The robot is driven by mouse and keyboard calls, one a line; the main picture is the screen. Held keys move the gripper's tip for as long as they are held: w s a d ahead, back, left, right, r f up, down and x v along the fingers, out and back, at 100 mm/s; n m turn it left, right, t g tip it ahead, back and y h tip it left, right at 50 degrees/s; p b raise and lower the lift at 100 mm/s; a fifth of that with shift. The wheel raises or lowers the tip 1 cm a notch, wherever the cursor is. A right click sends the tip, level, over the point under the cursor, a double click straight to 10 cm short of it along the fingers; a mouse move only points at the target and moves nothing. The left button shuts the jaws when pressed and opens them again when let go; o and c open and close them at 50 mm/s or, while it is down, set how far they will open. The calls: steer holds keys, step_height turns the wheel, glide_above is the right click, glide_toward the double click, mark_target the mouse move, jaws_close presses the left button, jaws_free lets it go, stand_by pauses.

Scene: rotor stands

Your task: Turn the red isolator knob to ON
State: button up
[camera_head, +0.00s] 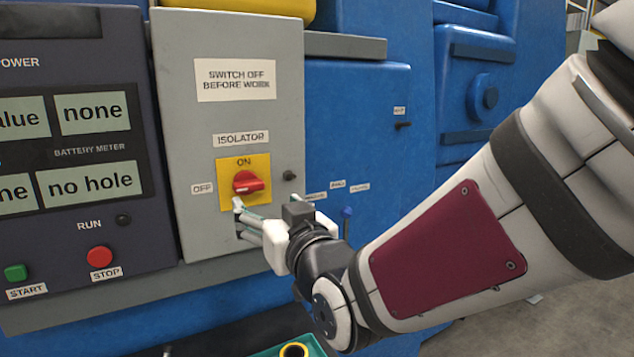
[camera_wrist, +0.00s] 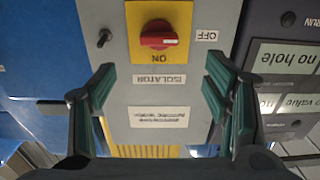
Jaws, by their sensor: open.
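The red isolator knob (camera_head: 248,184) sits on a yellow plate (camera_head: 262,163) on the grey isolator box. ON is printed above it and an OFF label (camera_head: 202,188) is at its left. In the wrist view, which is upside down, the knob (camera_wrist: 158,36) lies level, its white mark toward the OFF label (camera_wrist: 207,36). My gripper (camera_head: 241,220) is open and empty, just below the knob in the head view. In the wrist view its green-padded fingers (camera_wrist: 160,78) are spread, with the knob beyond them and apart from them.
A small dark knob (camera_head: 289,175) sticks out right of the plate. The dark panel at left has a green START button (camera_head: 15,272) and a red STOP button (camera_head: 100,257). A blue-topped lever (camera_head: 347,213) stands right of my gripper.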

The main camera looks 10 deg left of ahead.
mark_target(251, 187)
steer(key=p+x, duration=0.1)
steer(key=x, duration=1.2)
steer(key=c, duration=1.2)
